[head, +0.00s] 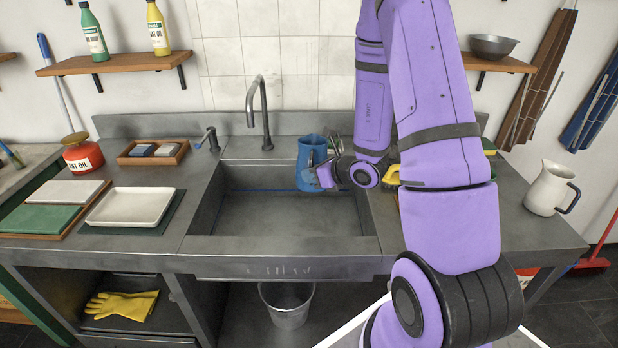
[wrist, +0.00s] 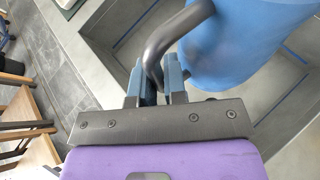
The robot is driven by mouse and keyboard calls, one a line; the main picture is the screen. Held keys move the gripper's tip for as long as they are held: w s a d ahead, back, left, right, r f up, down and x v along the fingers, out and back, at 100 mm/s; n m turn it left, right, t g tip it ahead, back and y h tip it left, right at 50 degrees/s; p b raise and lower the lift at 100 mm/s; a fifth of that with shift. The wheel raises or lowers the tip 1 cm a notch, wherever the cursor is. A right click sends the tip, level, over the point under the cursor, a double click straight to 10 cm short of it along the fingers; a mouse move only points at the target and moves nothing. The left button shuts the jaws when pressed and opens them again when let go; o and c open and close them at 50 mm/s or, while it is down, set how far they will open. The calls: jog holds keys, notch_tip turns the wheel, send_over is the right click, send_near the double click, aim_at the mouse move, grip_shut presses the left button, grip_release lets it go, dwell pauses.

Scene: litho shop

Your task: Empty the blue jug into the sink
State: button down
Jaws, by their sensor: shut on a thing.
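The blue jug (head: 311,162) is at the back right of the sink basin in the head view, and looks upright. Its blue body (wrist: 245,40) and dark curved handle (wrist: 168,42) fill the top of the wrist view. My gripper (wrist: 157,88) is shut on the handle, which passes between its fingers. In the head view my gripper (head: 326,174) is beside the jug on its right. The grey metal sink (head: 280,215) lies below the jug. The inside of the jug is hidden, and I cannot tell whether its base touches the sink.
A grey faucet (head: 264,115) stands behind the basin. A white tray (head: 131,207) and a red oil can (head: 82,153) are on the left counter. A cream jug (head: 551,188) stands on the right counter. The basin's left and front parts are clear.

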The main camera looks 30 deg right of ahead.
aim_at(312, 161)
jog(key=r+g, duration=0.1)
jog(key=r+m+g, duration=0.1)
jog(key=r, duration=0.1)
jog(key=r+m+y, duration=0.1)
jog(key=shift+s+a+r+g, duration=0.15)
jog(key=shift+s+r+g, duration=0.1)
jog(key=shift+g, duration=0.15)
jog(key=w+d+r+m+g+y, duration=0.1)
jog(key=w+r+m+g+y, duration=0.1)
jog(key=g, duration=0.1)
jog(key=shift+w+d+m, duration=0.1)
jog(key=shift+d+m, duration=0.2)
jog(key=shift+d, duration=0.1)
jog(key=shift+w+d+r+m+g+y, duration=0.5)
jog(key=shift+w+d+m+g+y, duration=0.45)
jog(key=shift+w+d, duration=0.5)
jog(key=shift+w+d+r+m+g+y, duration=0.5)
jog(key=shift+w+d+m+g+y, duration=0.45)
jog(key=shift+w, duration=0.85)
jog(key=shift+w+d+r+m+g+y, duration=0.6)
jog(key=shift+w+d+y, duration=0.5)
jog(key=shift+w+d, duration=0.45)
jog(key=shift+a+f, duration=0.1)
